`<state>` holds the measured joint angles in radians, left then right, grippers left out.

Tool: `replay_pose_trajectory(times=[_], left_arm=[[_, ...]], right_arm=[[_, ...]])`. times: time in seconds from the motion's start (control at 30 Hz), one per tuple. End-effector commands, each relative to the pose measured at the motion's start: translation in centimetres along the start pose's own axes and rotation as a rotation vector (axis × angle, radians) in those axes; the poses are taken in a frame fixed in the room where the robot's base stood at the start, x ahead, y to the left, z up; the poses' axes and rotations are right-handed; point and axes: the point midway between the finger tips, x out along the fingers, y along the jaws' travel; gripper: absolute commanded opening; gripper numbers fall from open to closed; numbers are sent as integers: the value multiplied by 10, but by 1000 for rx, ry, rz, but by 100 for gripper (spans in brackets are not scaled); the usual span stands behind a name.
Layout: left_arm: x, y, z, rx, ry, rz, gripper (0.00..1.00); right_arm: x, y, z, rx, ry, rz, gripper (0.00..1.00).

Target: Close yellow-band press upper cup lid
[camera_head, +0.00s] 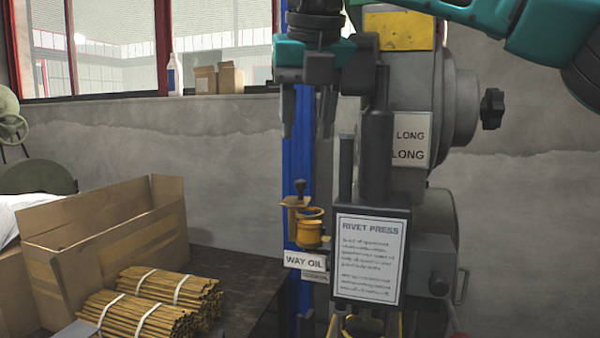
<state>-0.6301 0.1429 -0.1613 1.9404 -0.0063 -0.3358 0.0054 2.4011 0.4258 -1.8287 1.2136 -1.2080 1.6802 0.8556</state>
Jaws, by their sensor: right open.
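The press (400,30) with a yellow band at its top stands right of centre. A small brass oil cup (309,238) sits on its left side, above a "WAY OIL" label (305,262). The rim of the cup shows as a ring. A flat brass lid (293,202) with a dark upright knob is at the upper left of the rim and appears swung off the mouth. My right gripper (305,130) points down above the cup and lid, open and apart from both. My left gripper is not in view.
A "RIVET PRESS" sign box (370,255) and a dark cylinder (376,155) stand just right of the cup. A blue post (299,130) rises behind it. At left, a cardboard box (105,235) and bundled rods (150,305) lie on a dark table (235,275).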

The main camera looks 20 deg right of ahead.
Motion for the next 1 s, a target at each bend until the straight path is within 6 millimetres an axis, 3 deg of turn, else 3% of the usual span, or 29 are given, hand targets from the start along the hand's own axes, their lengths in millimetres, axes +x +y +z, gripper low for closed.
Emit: replay_pose_trajectory(times=[0.2, 0.4, 0.6, 0.87, 1.0], left_arm=[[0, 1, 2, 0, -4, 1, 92], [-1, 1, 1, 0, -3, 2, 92], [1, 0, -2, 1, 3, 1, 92], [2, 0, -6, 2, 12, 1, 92], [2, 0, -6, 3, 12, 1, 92]], right_arm=[[47, 0, -1, -2, 3, -1, 44], [77, 0, 0, -1, 1, 0, 44], [89, 0, 0, -1, 1, 1, 44], [90, 0, 0, -1, 1, 2, 44], [89, 0, 0, -1, 1, 2, 31]])
